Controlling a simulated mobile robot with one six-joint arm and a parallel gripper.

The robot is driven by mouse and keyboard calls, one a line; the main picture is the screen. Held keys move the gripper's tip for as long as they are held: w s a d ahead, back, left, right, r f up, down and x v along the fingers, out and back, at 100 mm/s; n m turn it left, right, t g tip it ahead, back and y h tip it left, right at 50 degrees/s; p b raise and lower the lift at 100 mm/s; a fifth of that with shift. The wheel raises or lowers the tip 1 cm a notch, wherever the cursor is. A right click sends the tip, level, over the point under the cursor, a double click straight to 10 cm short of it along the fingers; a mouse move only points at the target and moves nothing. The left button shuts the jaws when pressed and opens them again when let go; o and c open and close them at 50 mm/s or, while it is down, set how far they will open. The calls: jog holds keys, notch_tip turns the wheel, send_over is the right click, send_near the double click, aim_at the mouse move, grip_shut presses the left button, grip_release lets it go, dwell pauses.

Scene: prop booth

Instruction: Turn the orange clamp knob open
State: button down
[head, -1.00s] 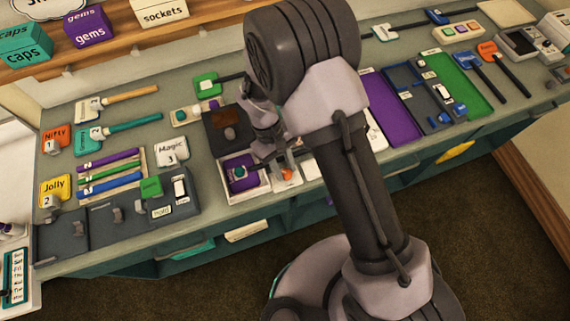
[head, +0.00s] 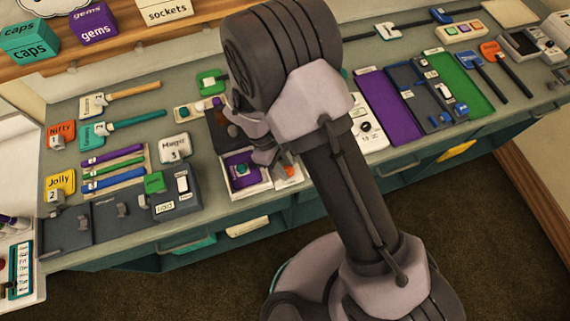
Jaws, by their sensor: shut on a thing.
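The orange clamp knob (head: 291,172) sits on a small white base at the bench's front edge, just right of the white tray with a purple inset. Only part of the orange shows; the rest is hidden by my gripper. My gripper (head: 284,165) reaches down to it from the upper left, tilted, with its fingers at the knob. It is shut on the knob, though the fingertips are small and partly covered in this view.
The white tray (head: 235,192) holding a teal-topped part is close on the left. A dark box (head: 217,127) stands just behind. My arm hides the bench to the right. A purple mat (head: 389,107) lies farther right. Bare bench shows at the left front (head: 215,205).

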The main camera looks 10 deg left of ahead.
jog(key=c, duration=1.1)
grip_release()
jog(key=shift+o, duration=0.2)
jog(key=shift+r, duration=0.1)
jog(key=p+v, duration=0.3)
jog(key=v, duration=1.4)
jog(key=shift+r, duration=0.1)
